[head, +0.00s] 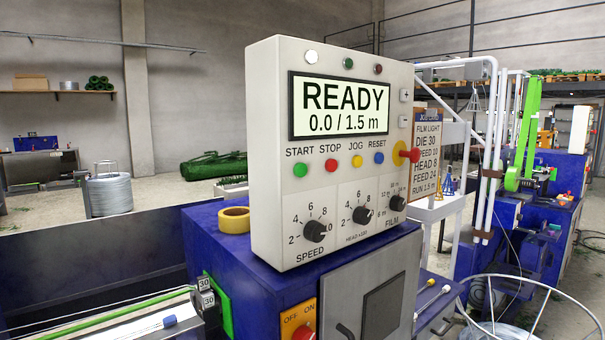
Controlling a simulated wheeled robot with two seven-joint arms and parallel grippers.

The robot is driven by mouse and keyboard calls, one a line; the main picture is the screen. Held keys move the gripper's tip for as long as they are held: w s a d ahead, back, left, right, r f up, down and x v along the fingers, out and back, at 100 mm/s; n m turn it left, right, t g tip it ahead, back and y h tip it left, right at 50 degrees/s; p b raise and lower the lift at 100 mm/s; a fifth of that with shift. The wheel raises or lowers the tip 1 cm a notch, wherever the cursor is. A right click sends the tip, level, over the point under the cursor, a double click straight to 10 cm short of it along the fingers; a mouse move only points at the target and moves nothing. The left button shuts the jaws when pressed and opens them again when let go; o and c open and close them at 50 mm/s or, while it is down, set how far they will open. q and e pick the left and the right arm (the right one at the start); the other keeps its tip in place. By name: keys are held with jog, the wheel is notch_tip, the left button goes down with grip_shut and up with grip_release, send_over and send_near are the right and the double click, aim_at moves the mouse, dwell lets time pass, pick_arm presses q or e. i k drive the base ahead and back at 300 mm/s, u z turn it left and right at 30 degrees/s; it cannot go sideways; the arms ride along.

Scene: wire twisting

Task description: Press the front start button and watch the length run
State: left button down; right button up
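The white control box (265,150) stands on a blue machine cabinet (225,262) in the middle of the head view. Its screen (340,106) reads READY and 0.0 / 1.5 m. The green START button (300,170) is on the front, left of the red STOP button (331,165), the yellow JOG button (357,161) and the blue RESET button (379,158). Dials for SPEED (315,231), head (362,214) and FILM (397,203) sit below. Neither of my grippers shows in the head view.
A yellow tape roll (234,220) lies on the cabinet. An OFF/ON switch (303,333) is low on the cabinet front. A job card (427,150) and white pipes (488,150) stand at right.

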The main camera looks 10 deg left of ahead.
aim_at(300, 170)
jog(key=k, duration=0.45)
jog(key=z, duration=1.55)
jog(key=i, duration=1.1)
jog(key=u, duration=1.9)
